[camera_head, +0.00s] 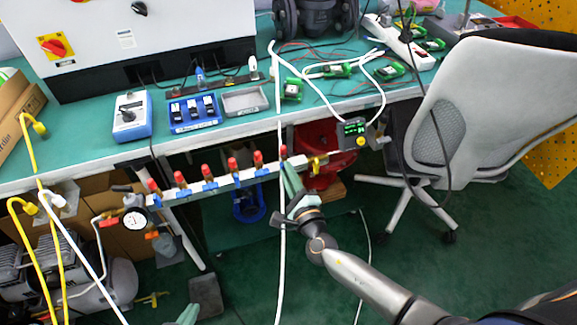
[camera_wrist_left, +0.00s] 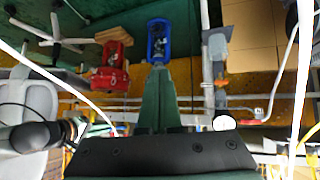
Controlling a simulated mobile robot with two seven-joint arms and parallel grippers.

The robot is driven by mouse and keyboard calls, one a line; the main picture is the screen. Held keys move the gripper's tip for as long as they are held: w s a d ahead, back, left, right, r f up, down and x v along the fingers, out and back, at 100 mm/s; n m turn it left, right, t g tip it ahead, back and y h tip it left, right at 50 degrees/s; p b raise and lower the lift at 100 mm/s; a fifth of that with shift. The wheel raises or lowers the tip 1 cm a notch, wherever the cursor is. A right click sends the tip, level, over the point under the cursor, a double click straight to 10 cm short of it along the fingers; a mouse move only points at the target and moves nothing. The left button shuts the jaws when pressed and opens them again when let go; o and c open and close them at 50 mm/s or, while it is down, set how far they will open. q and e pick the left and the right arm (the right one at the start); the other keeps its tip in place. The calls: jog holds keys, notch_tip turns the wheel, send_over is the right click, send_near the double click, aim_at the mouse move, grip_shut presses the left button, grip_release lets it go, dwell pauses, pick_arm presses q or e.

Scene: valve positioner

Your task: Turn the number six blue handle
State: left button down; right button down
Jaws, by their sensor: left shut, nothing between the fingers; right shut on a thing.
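A manifold bar (camera_head: 222,183) runs along the table's front edge with a row of red-topped valves (camera_head: 208,172) and small blue handles (camera_head: 211,187) under them. My right gripper (camera_head: 285,170) reaches in from the lower right and its green fingers are shut at the rightmost valve, under its red top (camera_head: 283,150). The blue handle there is hidden by the fingers. My left gripper (camera_head: 189,312) is low at the bottom edge, well below the manifold, shut and empty. Its closed green fingers (camera_wrist_left: 158,72) also show in the left wrist view.
A pressure gauge (camera_head: 135,219) is at the manifold's left end and a small green-lit display (camera_head: 354,128) is near its right end. White and yellow hoses (camera_head: 283,235) hang around. An office chair (camera_head: 480,110) stands at the right. A blue object (camera_head: 247,203) lies under the table.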

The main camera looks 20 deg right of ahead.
jog(key=n+p, duration=0.4)
jog(key=n, duration=0.2)
jog(key=shift+f, duration=0.15)
jog(key=shift+n, duration=0.3)
jog(key=c, duration=1)
grip_release()
jog(key=shift+c, duration=0.2)
jog(key=shift+o, duration=0.6)
